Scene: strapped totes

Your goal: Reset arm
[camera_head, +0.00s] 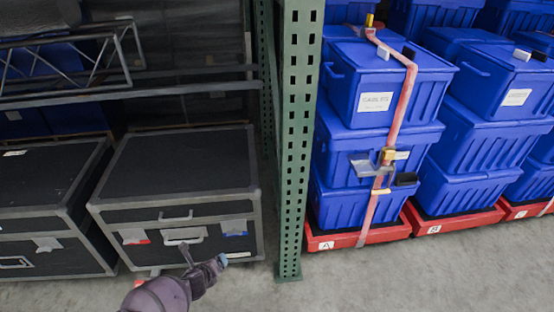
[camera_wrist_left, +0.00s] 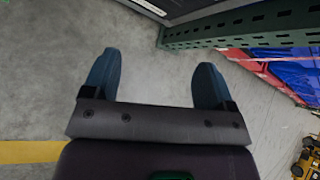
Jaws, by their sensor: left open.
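My left gripper (camera_head: 204,262) shows at the bottom of the head view, in front of the black case and left of the green post. Its two blue-grey fingers stand apart and empty in the left wrist view (camera_wrist_left: 153,80), over bare concrete floor. My right gripper is in neither view. Blue totes (camera_head: 370,90) stand stacked on a red base (camera_head: 360,237) marked A, right of the post. A pale red strap (camera_head: 402,110) with a metal buckle runs down the front of this stack. My gripper is apart from the totes and strap.
A green perforated post (camera_head: 295,130) stands between the totes and the black cases (camera_head: 180,180). More blue tote stacks (camera_head: 475,135) stand at the right. The concrete floor (camera_head: 400,285) in front is clear. A yellow machine (camera_wrist_left: 306,160) shows at the wrist view's lower right.

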